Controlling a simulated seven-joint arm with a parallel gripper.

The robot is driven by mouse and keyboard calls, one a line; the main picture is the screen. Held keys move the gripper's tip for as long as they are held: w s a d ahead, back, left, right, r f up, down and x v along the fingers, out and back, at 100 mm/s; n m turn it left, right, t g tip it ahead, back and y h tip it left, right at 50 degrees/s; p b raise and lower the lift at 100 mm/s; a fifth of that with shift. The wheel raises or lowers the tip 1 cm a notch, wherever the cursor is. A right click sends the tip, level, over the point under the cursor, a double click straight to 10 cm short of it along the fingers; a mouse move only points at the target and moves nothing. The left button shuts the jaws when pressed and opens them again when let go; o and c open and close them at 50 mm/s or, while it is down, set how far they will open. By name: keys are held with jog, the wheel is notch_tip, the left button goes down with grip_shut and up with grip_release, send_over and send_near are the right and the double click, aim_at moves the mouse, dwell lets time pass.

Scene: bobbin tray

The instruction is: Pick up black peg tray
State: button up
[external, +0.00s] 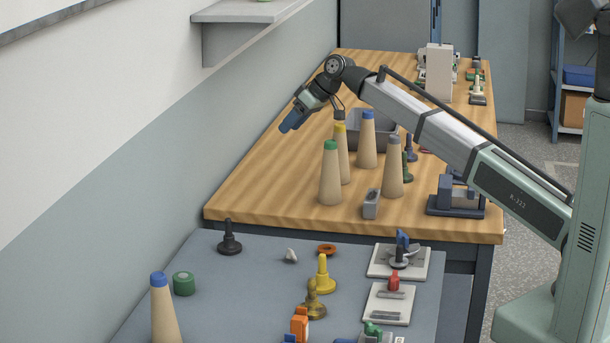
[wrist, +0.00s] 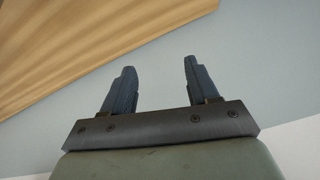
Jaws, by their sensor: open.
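A black peg on a round base (external: 229,240) stands upright at the far left corner of the grey table. A white square plate (external: 378,266) with a dark upright piece on it lies at the right of the same table. I cannot tell for sure which of them is the black peg tray. My gripper (external: 289,122) is above the left side of the wooden table, well apart from both. The wrist view shows its two dark blue fingers (wrist: 157,80) spread with nothing between them. Neither black-peg thing shows in the wrist view.
Tan cones, including a green-topped one (external: 330,175), stand on the wooden table (external: 262,185) near a grey bin (external: 376,135). The grey table (external: 265,280) also holds a yellow peg (external: 322,277), a green spool (external: 183,283) and a blue-topped cone (external: 163,308). A wall runs along the left.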

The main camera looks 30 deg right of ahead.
jog(key=s+a+f+n+g, duration=0.3)
jog(key=s+a+n, duration=0.3)
jog(key=a, duration=0.7)
jog(key=n+g, duration=0.2)
jog(key=n, duration=0.2)
send_near(229, 236)
jog(key=shift+n+h, duration=0.3)
jog(key=shift+h, duration=0.2)
jog(key=x, duration=0.9)
jog(key=shift+w+a+r, duration=0.1)
jog(key=shift+w+a, duration=0.3)
grip_shut()
jog(key=shift+r, duration=0.15)
